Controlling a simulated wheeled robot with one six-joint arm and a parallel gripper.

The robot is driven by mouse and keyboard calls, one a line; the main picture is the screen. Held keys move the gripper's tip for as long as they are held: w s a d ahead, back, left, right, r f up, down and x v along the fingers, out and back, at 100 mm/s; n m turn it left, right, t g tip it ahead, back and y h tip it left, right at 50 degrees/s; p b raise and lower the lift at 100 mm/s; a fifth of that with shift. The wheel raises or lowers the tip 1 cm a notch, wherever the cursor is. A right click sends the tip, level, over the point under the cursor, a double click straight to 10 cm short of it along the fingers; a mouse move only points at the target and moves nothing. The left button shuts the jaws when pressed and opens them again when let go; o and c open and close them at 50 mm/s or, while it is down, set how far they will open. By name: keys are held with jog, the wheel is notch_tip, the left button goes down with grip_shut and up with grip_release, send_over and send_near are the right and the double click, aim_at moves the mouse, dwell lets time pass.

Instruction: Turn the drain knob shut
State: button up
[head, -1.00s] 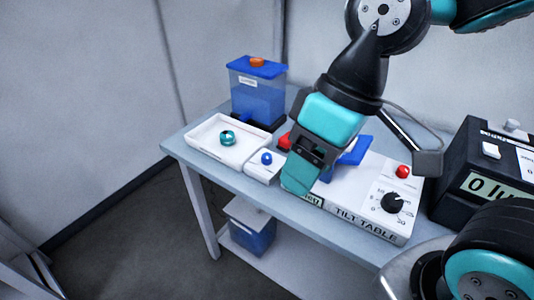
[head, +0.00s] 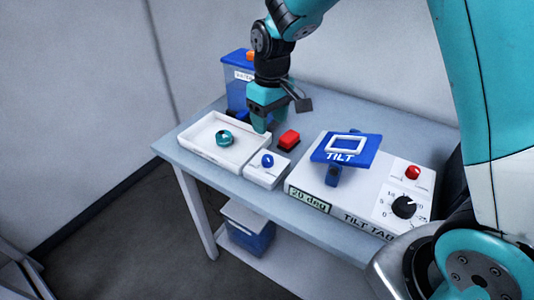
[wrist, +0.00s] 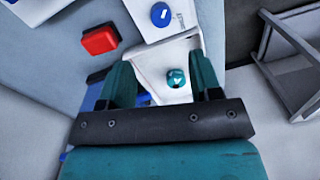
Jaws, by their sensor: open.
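A blue round knob (head: 267,160) with a white pointer mark sits on a small white box (head: 256,179) at the right end of a white tray (head: 192,144). The knob also shows at the top of the wrist view (wrist: 161,14). No label that I can read names it as the drain knob. My gripper (head: 261,122) is open and empty, above the tray's back right side, behind the knob and apart from it. In the wrist view, a teal round piece (wrist: 176,78) in the tray appears between my fingers (wrist: 162,75).
A red block (head: 289,138) sits just right of my gripper. A blue tank (head: 236,96) stands behind the tray, partly hidden by my gripper. A white tilt table (head: 324,192) with a blue tilted plate (head: 346,148), black dial (head: 404,207) and red button (head: 412,172) fills the right.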

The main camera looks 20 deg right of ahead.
aim_at(268, 158)
jog(key=f, duration=0.7)
jog(key=f+p, duration=0.1)
jog(key=f, duration=0.3)
jog(key=shift+s+a+f, duration=0.1)
jog(key=shift+s+a, duration=0.05)
jog(key=shift+a, duration=0.15)
jog(key=c, duration=0.9)
